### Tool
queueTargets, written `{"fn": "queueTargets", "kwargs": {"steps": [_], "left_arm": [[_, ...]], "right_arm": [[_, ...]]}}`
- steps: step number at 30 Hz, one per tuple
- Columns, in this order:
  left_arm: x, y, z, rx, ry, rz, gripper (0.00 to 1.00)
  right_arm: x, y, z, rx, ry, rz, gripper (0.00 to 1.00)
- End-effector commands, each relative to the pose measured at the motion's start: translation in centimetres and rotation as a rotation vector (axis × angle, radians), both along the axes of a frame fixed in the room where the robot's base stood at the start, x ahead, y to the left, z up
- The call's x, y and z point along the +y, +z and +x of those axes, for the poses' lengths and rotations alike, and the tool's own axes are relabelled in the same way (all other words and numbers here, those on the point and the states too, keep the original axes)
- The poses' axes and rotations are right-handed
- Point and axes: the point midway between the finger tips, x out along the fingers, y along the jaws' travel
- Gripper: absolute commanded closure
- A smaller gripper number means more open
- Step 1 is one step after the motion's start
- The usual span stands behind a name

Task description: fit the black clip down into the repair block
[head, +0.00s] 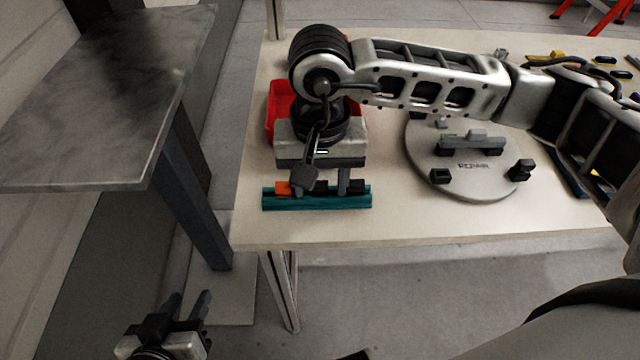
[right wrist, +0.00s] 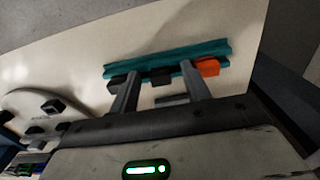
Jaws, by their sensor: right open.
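A teal rail (head: 318,202) lies near the table's front left edge, carrying an orange piece (head: 283,188) and dark clip-like pieces. One black piece (head: 322,186) shows between the fingers of my right gripper (head: 324,184). It also shows in the right wrist view (right wrist: 161,76). Another black piece (head: 359,187) is just right of the fingers. My right gripper is open, pointing down at the rail; I see no grip on a piece. A grey block (head: 470,146) on the round plate may be the repair block; I cannot tell. My left gripper (head: 185,300) is open and empty, low at the left.
The round grey plate (head: 445,176) holds several small black blocks. A red tray (head: 279,112) stands behind my right gripper. A grey side table (head: 110,90) is at the left. Several small items lie at the back right. The front table strip right of the rail is clear.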

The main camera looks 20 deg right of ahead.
Motion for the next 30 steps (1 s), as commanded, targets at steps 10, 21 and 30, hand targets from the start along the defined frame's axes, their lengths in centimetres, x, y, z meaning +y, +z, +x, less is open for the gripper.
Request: {"fn": "queueTargets", "kwargs": {"steps": [10, 21, 30], "left_arm": [[0.0, 0.0, 0.0, 0.000, 0.001, 0.001, 0.61], [0.0, -0.2, 0.0, 0.000, 0.001, 0.001, 0.61], [0.0, -0.4, 0.1, -0.006, 0.000, 0.002, 0.61]], "right_arm": [[0.0, 0.1, 0.0, 0.000, 0.000, 0.000, 1.00], [0.0, 0.9, 0.1, -0.002, 0.000, 0.001, 1.00], [0.1, 6.5, -2.7, -0.007, 0.006, 0.003, 1.00]]}}
